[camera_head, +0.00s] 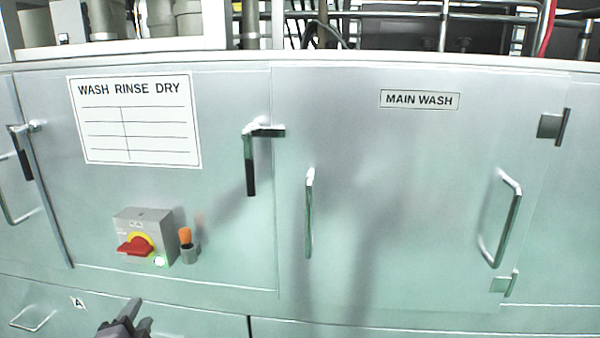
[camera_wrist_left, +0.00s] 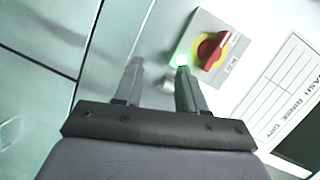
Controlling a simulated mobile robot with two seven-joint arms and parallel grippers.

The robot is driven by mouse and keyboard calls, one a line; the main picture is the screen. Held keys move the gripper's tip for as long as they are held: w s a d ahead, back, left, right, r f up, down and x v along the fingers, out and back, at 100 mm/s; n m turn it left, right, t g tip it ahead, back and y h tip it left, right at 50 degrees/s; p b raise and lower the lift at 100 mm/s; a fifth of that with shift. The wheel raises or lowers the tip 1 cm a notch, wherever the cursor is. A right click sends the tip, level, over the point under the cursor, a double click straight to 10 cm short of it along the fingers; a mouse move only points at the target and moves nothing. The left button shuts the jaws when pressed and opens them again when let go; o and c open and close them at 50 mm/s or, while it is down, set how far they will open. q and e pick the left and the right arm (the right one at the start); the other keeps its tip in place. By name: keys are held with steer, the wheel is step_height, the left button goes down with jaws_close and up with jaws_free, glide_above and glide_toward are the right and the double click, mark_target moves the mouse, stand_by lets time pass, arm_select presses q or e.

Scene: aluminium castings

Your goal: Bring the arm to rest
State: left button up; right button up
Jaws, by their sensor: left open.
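My left gripper (camera_head: 128,318) shows at the bottom edge of the head view, in front of the washer's lower panel. Only its dark fingers and a bit of the wrist are visible there. In the left wrist view its two fingers (camera_wrist_left: 160,72) stand apart with nothing held between them. The fingertips point toward the panel near the grey switch box (camera_head: 145,236) with its red rotary knob (camera_head: 135,245) on a yellow plate. The knob also shows in the left wrist view (camera_wrist_left: 211,50), just beyond the right finger. My right gripper is not in view.
Door handles (camera_head: 507,222) and a latch lever (camera_head: 250,165) stick out from the metal front. Pipes (camera_head: 440,25) run above. The main wash door's middle is bare.

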arm_select(q)
steer(key=s+d+f+n+g+h, duration=0.2)
steer(key=s+d+f+n, duration=0.3)
steer(key=s+d+f, duration=0.2)
steer(key=s+d+f+n+g+h, duration=0.3)
steer(key=s+d+f+n, duration=0.2)
steer(key=s+f, duration=0.5)
steer(key=s+d, duration=0.1)
steer(key=s, duration=0.5)
steer(key=shift+d+f+h, duration=0.3)
steer(key=shift+d+f, duration=0.1)
steer(key=shift+d, duration=0.1)
